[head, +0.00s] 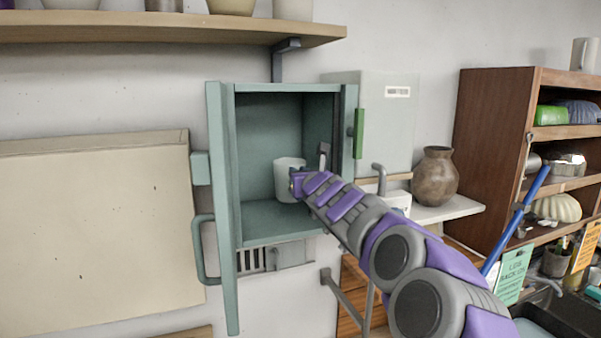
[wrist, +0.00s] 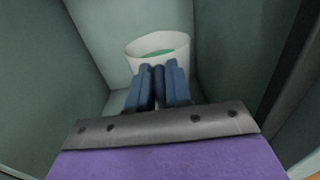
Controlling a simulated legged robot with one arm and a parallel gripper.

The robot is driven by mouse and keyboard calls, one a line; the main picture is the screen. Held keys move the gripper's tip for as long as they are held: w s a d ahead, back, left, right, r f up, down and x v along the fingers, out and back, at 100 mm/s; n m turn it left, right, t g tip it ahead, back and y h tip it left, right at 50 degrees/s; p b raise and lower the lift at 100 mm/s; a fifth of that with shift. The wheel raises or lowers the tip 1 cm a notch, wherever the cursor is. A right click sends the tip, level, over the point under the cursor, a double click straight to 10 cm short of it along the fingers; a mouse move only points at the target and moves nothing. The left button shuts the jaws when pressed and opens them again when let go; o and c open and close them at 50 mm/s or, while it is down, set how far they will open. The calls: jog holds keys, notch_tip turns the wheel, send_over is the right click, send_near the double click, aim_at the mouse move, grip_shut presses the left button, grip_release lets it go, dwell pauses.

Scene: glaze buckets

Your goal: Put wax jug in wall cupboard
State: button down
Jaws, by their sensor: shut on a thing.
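The wall cupboard (head: 284,218) is teal and open, with its door (head: 222,235) swung out to the left. A pale, whitish jug (head: 286,180) is inside the cupboard, upright, near the right side. In the wrist view the jug (wrist: 176,48) shows a round rim with green inside. My gripper (head: 298,182) reaches into the cupboard from the right. In the wrist view its blue fingers (wrist: 158,88) are close together at the near side of the jug, shut on it. The fingers hide part of the jug, and I cannot tell whether its base touches the cupboard floor.
A wooden shelf (head: 180,30) with pots runs above the cupboard. A pale box with a green handle (head: 359,133) is right of the cupboard. A brown vase (head: 435,177) stands on a ledge further right. A brown shelf unit (head: 490,120) and a sink are at the far right.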

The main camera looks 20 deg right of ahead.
jog(key=shift+w+d+r, duration=0.15)
jog(key=shift+w, duration=0.05)
jog(key=f, duration=0.1)
jog(key=d+f+b, duration=0.1)
jog(key=f+b, duration=0.1)
jog(key=f, duration=0.1)
jog(key=shift+w+d, duration=0.1)
jog(key=shift+d, duration=0.25)
jog(key=shift+a, duration=0.8)
jog(key=c, duration=1.3)
grip_release()
jog(key=shift+o, duration=1.3)
jog(key=shift+d, duration=0.6)
jog(key=shift+a, duration=0.15)
